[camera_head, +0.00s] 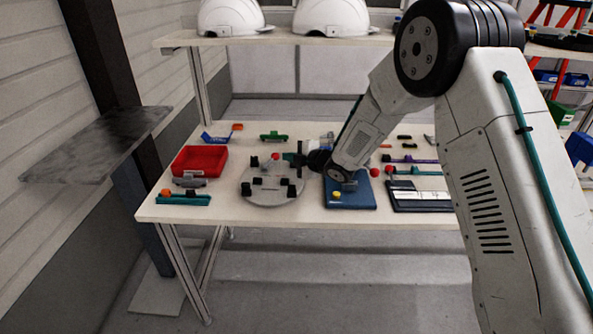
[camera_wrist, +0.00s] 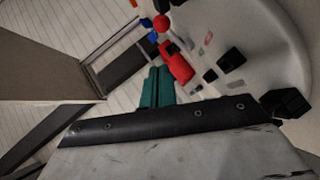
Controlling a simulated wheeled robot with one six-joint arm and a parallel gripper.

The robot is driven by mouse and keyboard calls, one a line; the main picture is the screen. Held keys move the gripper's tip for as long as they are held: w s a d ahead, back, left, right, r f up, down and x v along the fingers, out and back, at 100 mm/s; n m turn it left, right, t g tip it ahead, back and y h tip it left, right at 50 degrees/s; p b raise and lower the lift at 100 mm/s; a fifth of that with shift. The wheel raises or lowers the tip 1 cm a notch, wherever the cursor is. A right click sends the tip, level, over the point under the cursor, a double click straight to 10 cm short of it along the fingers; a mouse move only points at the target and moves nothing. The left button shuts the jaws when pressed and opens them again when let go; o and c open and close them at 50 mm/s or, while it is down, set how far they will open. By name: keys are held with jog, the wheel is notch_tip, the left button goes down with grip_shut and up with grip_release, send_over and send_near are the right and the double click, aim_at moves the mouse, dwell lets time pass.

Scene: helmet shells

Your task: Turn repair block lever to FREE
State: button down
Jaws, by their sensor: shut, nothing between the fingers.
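A round grey plate (camera_head: 262,200) with several black blocks on it lies on the table. A red ball knob (camera_head: 276,156) shows at its far edge. In the wrist view the red ball (camera_wrist: 162,22) is at the top, near a red part (camera_wrist: 177,62) beside the grey plate (camera_wrist: 245,30). I cannot tell for sure which part is the repair block lever, and no FREE marking is readable. My gripper (camera_head: 290,158) is low over the plate's far right side.
A blue block (camera_head: 350,196) with a yellow knob (camera_head: 337,195) stands right of the plate. A red tray (camera_head: 197,161) and a green piece (camera_head: 183,198) lie left. White helmet shells (camera_head: 230,16) sit on the shelf above. My arm hides part of the table's right side.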

jog(key=s+d, duration=0.2)
jog(key=s, duration=0.6)
jog(key=shift+s+d+r, duration=0.15)
jog(key=shift+s+r, duration=0.05)
jog(key=shift+r, duration=0.2)
jog(key=shift+r, duration=0.1)
jog(key=s+d+r+m+h, duration=0.5)
jog(key=d+r+m, duration=0.15)
jog(key=d, duration=0.35)
jog(key=s+d+r+m+h, duration=0.4)
jog(key=d+r+m+h, duration=0.15)
jog(key=d+r, duration=0.35)
jog(key=s+d+r+m+g, duration=0.1)
jog(key=s+d+m+g, duration=0.1)
jog(key=s, duration=0.9)
jog(key=s+d+r+m+g, duration=0.1)
jog(key=s+d+m+g, duration=0.2)
jog(key=s, duration=0.9)
jog(key=s+d+r+m+g, duration=0.1)
jog(key=s+d+m+g, duration=0.1)
jog(key=s+m, duration=0.4)
jog(key=s+g, duration=0.1)
jog(key=s, duration=0.4)
jog(key=shift+s+d+m+g, duration=0.15)
jog(key=shift+d+m+g, duration=0.05)
jog(key=shift+m+g, duration=0.1)
jog(key=shift+r, duration=0.1)
